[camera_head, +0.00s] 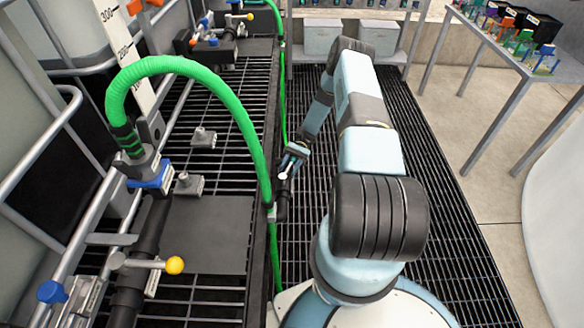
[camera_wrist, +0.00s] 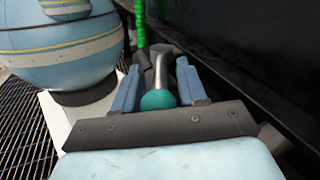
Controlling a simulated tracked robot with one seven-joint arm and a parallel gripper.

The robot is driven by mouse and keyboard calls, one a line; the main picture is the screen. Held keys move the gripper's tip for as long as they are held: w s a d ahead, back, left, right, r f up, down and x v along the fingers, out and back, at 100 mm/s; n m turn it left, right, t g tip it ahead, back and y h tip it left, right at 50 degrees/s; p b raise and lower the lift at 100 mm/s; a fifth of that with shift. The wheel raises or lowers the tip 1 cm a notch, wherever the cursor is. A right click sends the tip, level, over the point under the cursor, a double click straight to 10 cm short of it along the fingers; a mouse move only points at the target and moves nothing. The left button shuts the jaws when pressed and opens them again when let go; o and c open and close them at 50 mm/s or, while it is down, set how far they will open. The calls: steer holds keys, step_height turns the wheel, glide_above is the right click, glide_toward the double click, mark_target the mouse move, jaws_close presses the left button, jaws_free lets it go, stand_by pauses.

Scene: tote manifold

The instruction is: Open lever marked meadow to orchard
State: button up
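A lever with a metal shaft and a teal ball knob (camera_wrist: 158,99) is between the two blue fingers of my gripper (camera_wrist: 158,68) in the wrist view. The knob sits near the palm and the shaft runs out past the fingertips. The fingers stand apart on either side, with narrow gaps to the lever. In the head view my gripper (camera_head: 291,160) is low beside the dark edge of the grated platform, near a black pipe fitting (camera_head: 282,204). No meadow or orchard label is readable.
A yellow-knobbed lever (camera_head: 174,265) and a blue knob (camera_head: 52,292) are at lower left. A green hose (camera_head: 195,75) arches over the platform. Grey boxes (camera_head: 321,40) stand at the back. A table (camera_head: 500,52) with coloured items is at right. Grated floor right of my arm is clear.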

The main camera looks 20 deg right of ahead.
steer(key=shift+w+d, duration=0.1)
steer(key=v, duration=1.3)
steer(key=shift+w+d, duration=0.2)
steer(key=shift+d, duration=0.05)
steer(key=shift+c, duration=0.5)
